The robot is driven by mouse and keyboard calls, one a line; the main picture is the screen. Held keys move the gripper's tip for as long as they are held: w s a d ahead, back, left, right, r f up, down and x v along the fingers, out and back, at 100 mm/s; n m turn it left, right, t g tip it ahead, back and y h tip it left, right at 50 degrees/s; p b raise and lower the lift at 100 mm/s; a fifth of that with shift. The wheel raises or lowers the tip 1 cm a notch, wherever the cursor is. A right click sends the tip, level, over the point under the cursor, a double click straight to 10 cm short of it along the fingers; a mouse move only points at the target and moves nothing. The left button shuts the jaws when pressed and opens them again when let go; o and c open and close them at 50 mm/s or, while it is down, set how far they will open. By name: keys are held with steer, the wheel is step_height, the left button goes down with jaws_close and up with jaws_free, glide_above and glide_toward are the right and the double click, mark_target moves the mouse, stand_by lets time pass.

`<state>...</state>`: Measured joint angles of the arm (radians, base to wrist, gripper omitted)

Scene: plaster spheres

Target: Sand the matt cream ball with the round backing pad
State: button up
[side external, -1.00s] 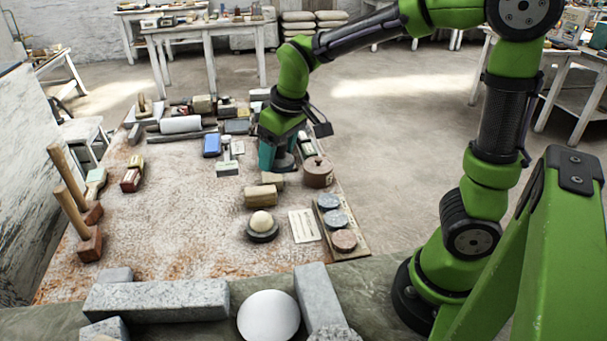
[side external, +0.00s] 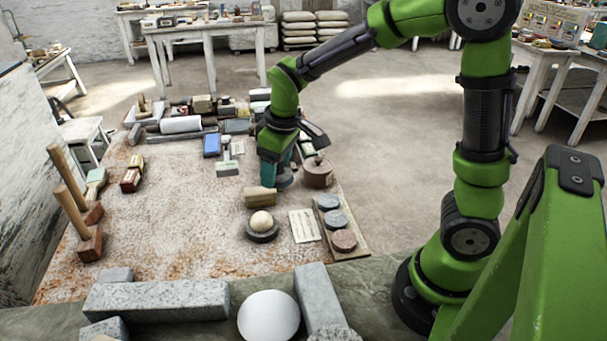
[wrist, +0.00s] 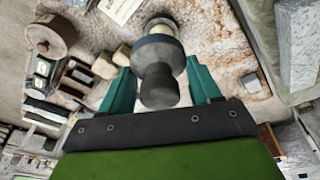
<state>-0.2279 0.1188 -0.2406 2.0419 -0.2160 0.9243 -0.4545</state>
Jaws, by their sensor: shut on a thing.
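The matt cream ball (side external: 262,219) rests on a dark ring stand on the table. In the wrist view the ball (wrist: 161,29) is mostly hidden behind the pad. My gripper (side external: 276,172), with teal fingers, is shut on the round backing pad (side external: 284,181). In the wrist view the pad (wrist: 158,50) is a grey disc with a dark knob, held between the fingers. In the side view my gripper is beyond the ball, above the table, with the pad apart from the ball. Whether the pad touches anything below is hard to tell.
Wooden blocks (side external: 259,197) lie between my gripper and the ball. A brown round tin (side external: 317,174) stands right of the gripper. A white card (side external: 304,226) and a board with round discs (side external: 335,219) lie right of the ball.

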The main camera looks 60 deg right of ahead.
mark_target(263, 217)
steer(key=shift+w+a+f+n+y, duration=0.15)
steer(key=shift+w+a+f+n, duration=0.4)
steer(key=shift+f+n, duration=1.85)
steer(key=shift+w+a+f+n+y, duration=0.15)
steer(key=shift+w+f+n, duration=0.7)
steer(key=shift+f+n, duration=1.55)
steer(key=shift+w+a+f+n+y, duration=0.25)
steer(key=shift+w+f+n, duration=0.85)
steer(key=shift+n, duration=2.2)
steer(key=shift+s+f, duration=0.3)
steer(key=shift+f, duration=0.5)
steer(key=shift+w+a+f, duration=0.15)
steer(key=shift+a, duration=0.7)
steer(key=shift+s+d+r, duration=0.15)
steer(key=shift+s+d, duration=0.05)
steer(key=shift+d, duration=0.7)
steer(key=shift+s+d+r, duration=0.15)
steer(key=shift+d, duration=0.75)
steer(key=shift+w+a+f, duration=0.15)
steer(key=shift+a, duration=0.8)
steer(key=shift+w+a+f, duration=0.15)
steer(key=shift+a, duration=0.75)
